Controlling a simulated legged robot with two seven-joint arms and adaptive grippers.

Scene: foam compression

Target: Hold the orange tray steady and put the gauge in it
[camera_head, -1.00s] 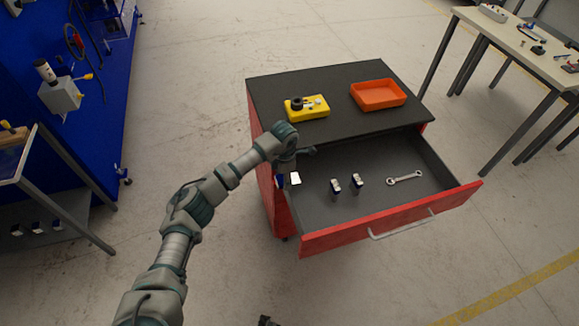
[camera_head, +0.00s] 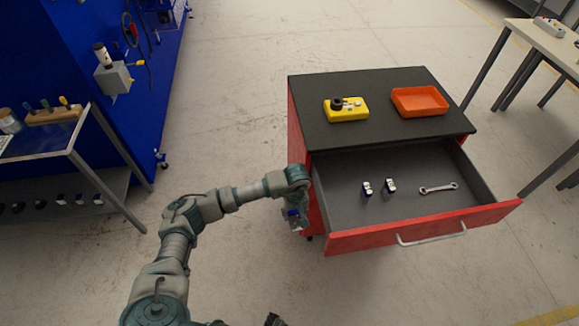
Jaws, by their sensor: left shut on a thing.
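The orange tray (camera_head: 420,110) lies flat and empty on the right part of the black cabinet top. My left gripper (camera_head: 296,218) is beside the cabinet's left side, just left of the open drawer. It is shut on a small blue-and-white item (camera_head: 292,212), mostly hidden by the fingers; I cannot tell for sure whether this is the gauge. A yellow device (camera_head: 346,110) with a dark round part stands left of the tray. No gripper touches the tray.
The red cabinet's drawer (camera_head: 340,238) is open, holding two small blue-and-silver items (camera_head: 378,187) and a wrench (camera_head: 438,188). Floor between cabinet and left table is free.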

